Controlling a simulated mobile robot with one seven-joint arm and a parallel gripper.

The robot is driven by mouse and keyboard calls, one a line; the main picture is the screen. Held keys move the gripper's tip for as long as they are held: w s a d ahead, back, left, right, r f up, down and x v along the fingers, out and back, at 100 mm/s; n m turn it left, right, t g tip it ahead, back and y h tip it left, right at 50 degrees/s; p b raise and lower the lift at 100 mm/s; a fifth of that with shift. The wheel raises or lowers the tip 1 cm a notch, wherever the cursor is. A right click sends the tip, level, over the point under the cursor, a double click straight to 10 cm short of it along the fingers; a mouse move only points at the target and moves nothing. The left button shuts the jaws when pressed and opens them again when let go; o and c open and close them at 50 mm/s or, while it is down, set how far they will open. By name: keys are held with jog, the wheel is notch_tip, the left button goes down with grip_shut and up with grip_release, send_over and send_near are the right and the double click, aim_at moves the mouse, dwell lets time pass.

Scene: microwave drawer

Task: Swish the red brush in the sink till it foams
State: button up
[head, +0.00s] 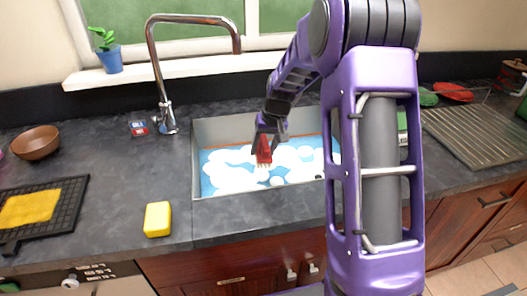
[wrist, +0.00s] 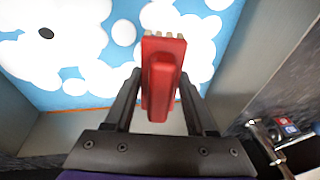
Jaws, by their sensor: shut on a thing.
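The red brush (head: 264,150) is in my gripper (head: 268,135), over the sink in the head view. In the wrist view the red brush (wrist: 162,72) has its pale bristles pointing away from me, toward the foam. My gripper (wrist: 160,100) is shut on the brush, with one finger on each side. The sink (head: 212,133) holds blue water with large white foam patches (head: 230,175). The bristles are at or just above the foam; I cannot tell whether they touch.
The faucet (head: 160,80) stands behind the sink at the left. A yellow sponge (head: 158,219) lies on the counter left of the sink. A brown bowl (head: 36,142), a black rack with a yellow cloth (head: 28,208) and a drainboard (head: 480,135) are farther out. Sink walls surround my gripper.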

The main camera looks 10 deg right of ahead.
notch_tip(320, 180, up, 3)
jog(key=shift+f+p, duration=0.2)
jog(key=shift+p, duration=0.4)
jog(key=shift+r, duration=4.1)
